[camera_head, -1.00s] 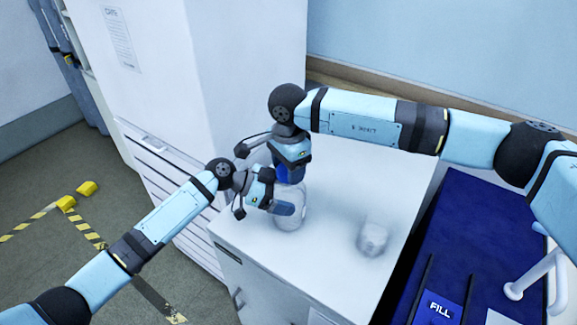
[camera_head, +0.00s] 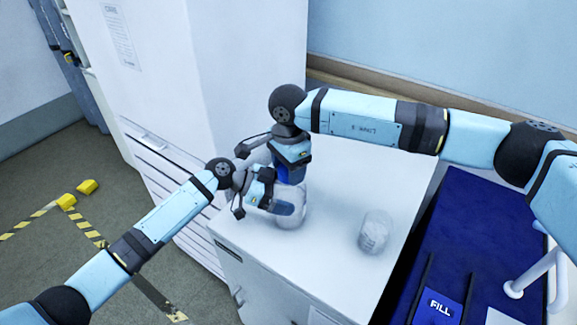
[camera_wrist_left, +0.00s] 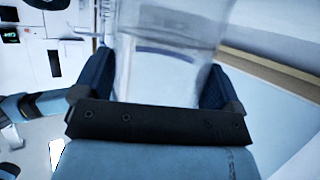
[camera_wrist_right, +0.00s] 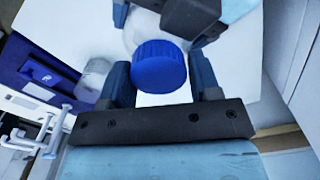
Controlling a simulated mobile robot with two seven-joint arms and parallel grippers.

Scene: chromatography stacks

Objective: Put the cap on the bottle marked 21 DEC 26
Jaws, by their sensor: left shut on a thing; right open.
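A clear bottle (camera_head: 291,214) stands upright on the white cabinet top, with my left gripper (camera_head: 272,205) shut on its side. It fills the space between the left fingers in the left wrist view (camera_wrist_left: 165,70). A ribbed blue cap (camera_wrist_right: 159,66) sits at the bottle's mouth. My right gripper (camera_wrist_right: 160,82) is open, pointing down, with a finger on each side of the cap and gaps visible. In the head view my right gripper (camera_head: 290,165) is directly above the bottle. I cannot read a date on the bottle, and how far the cap is seated is hidden.
A second clear bottle (camera_head: 375,232), with no cap visible, stands to the right on the cabinet top (camera_head: 330,270). A blue surface with a FILL sign (camera_head: 440,307) lies right of the cabinet. A tall white unit (camera_head: 240,90) stands behind left. The cabinet top's front is clear.

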